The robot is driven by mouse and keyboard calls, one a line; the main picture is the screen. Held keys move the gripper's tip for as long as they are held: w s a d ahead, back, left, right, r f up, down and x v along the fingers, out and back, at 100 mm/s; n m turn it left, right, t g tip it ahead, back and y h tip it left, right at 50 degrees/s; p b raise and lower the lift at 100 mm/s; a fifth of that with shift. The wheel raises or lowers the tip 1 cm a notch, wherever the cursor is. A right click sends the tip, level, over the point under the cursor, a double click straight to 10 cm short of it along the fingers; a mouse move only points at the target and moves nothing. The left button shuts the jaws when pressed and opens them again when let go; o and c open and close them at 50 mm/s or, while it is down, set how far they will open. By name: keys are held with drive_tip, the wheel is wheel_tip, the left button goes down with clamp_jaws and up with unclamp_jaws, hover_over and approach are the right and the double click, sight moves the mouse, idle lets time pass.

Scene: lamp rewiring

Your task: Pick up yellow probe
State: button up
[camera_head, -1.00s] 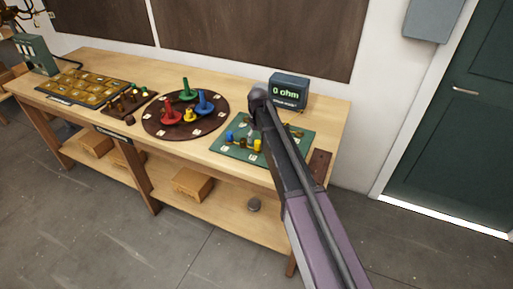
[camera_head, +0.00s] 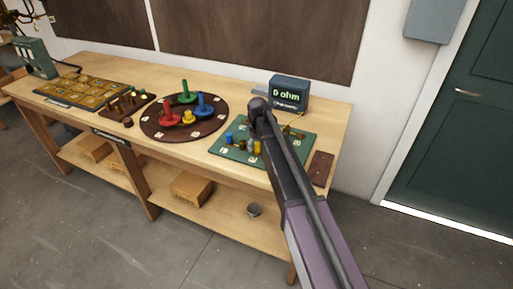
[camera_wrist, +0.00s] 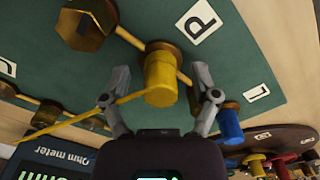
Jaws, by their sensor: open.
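The yellow probe (camera_wrist: 159,80) stands on the green board (camera_wrist: 247,42) in the wrist view, on a brown round terminal. A thin yellow lead runs from it to the left. My gripper (camera_wrist: 160,76) is open, with one finger on each side of the probe and a visible gap on both sides. In the head view my arm covers part of the green board (camera_head: 300,143), and a yellow piece (camera_head: 257,148) shows at its front part beside my gripper.
The ohm meter (camera_head: 289,91) stands behind the board; it also shows in the wrist view (camera_wrist: 55,160). A blue piece (camera_wrist: 230,126) is to the right of my gripper. A round dark board (camera_head: 155,128) with coloured pegs lies to the left.

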sight(258, 143)
clamp_jaws()
drive_tip(key=shift+r, duration=0.1)
idle(0.4)
wheel_tip(258, 143, up, 3)
drive_tip(key=p, duration=0.3)
drive_tip(key=shift+r, duration=0.1)
drive_tip(key=shift+s+r+p, duration=0.2)
drive_tip(key=shift+r+p, duration=0.1)
drive_tip(key=shift+p, duration=0.2)
drive_tip(key=s+d+r+p, duration=0.1)
drive_tip(key=s+d, duration=0.1)
drive_tip(key=s, duration=1.3)
drive_tip(key=shift+s+d, duration=0.2)
drive_tip(key=shift+d, duration=0.15)
drive_tip(key=shift+w, duration=0.1)
